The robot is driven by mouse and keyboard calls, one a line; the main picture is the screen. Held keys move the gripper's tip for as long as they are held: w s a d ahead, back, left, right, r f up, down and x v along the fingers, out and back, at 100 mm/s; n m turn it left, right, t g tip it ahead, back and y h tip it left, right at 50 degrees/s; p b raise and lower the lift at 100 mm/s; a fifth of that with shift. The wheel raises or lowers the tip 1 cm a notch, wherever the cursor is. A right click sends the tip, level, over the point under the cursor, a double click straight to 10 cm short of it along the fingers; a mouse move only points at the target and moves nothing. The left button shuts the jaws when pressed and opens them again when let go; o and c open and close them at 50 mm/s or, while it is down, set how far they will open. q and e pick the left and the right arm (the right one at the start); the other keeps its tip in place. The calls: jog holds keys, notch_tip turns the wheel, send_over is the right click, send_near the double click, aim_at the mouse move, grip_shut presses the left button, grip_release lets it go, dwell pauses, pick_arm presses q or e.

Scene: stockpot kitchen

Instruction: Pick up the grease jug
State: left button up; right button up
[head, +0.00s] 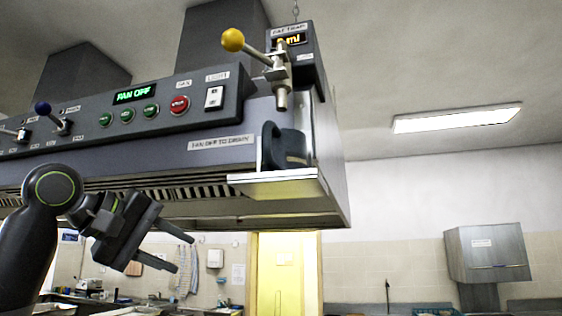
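The grease jug (290,148) is dark with a handle on its left. It stands upright on a small pale shelf (275,186) at the right end of the range hood, below a metal drain spout (283,98). My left gripper (174,252) is to the lower left of the jug, below the hood's edge. Its two fingers are apart with nothing between them, pointing right. My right gripper is not in the view.
A wall cabinet (487,253) hangs at the far right. The air right of the hood is clear.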

pick_arm(q)
jog(key=s+r+g+h, duration=0.1)
jog(key=s+r+h, duration=0.3)
jog(key=s+r, duration=1.55)
jog(key=p, duration=0.5)
send_near(279, 156)
notch_tip(279, 156, up, 4)
jog(key=w+d, duration=0.1)
jog(key=shift+m, duration=0.3)
jog(key=p+x, duration=0.2)
jog(key=x, duration=0.1)
jog(key=p+x, duration=0.2)
jog(key=shift+s+d+f, duration=0.15)
jog(key=shift+d+f, duration=0.15)
jog(key=shift+f, duration=0.1)
jog(key=shift+s+a, duration=0.1)
jog(key=shift+a, duration=0.05)
jog(key=c, duration=0.4)
grip_shut()
